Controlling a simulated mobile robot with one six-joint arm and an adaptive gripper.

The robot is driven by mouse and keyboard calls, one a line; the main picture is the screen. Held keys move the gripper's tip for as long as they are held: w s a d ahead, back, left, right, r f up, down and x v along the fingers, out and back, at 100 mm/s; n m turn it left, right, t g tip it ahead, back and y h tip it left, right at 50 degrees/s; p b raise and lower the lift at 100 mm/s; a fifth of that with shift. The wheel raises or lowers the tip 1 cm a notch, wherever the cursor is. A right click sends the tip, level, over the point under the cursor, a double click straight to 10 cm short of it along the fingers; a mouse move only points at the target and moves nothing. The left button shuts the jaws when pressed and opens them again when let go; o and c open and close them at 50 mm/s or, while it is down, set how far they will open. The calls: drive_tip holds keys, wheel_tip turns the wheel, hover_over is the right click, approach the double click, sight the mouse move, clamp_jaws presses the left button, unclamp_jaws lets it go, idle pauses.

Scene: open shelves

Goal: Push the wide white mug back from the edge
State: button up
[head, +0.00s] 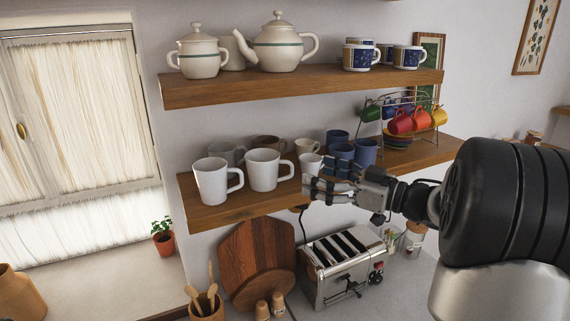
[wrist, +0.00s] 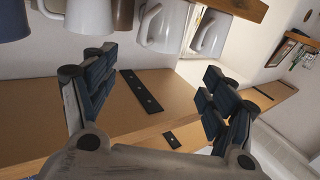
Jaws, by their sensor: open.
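Two large white mugs stand near the front edge of the lower shelf in the head view: a left one (head: 210,182) and a middle one (head: 263,171), both with handles to the right. They look close in width; I cannot tell surely which is the wide one. A smaller white mug (head: 311,164) stands to their right. My gripper (head: 317,176) is at the shelf front beside this smaller mug, with its fingers apart and nothing between them. In the wrist view my gripper (wrist: 157,68) also shows open, with white mugs (wrist: 163,25) beyond it at the top.
Grey, brown and blue mugs (head: 365,152) stand behind and right on the lower shelf (head: 235,212). A rack of coloured cups (head: 402,122) is farther right. The upper shelf (head: 300,82) holds teapots and patterned mugs. A toaster (head: 345,262) and round boards (head: 257,258) stand below.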

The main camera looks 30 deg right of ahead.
sight(276, 162)
drive_tip(key=p+x, duration=0.2)
drive_tip(key=x, duration=1.3)
drive_tip(key=shift+d, duration=0.1)
drive_tip(key=shift+c, duration=0.4)
drive_tip(key=c, duration=0.9)
drive_tip(key=o, duration=1.3)
drive_tip(key=shift+s, duration=0.1)
drive_tip(key=v, duration=1.2)
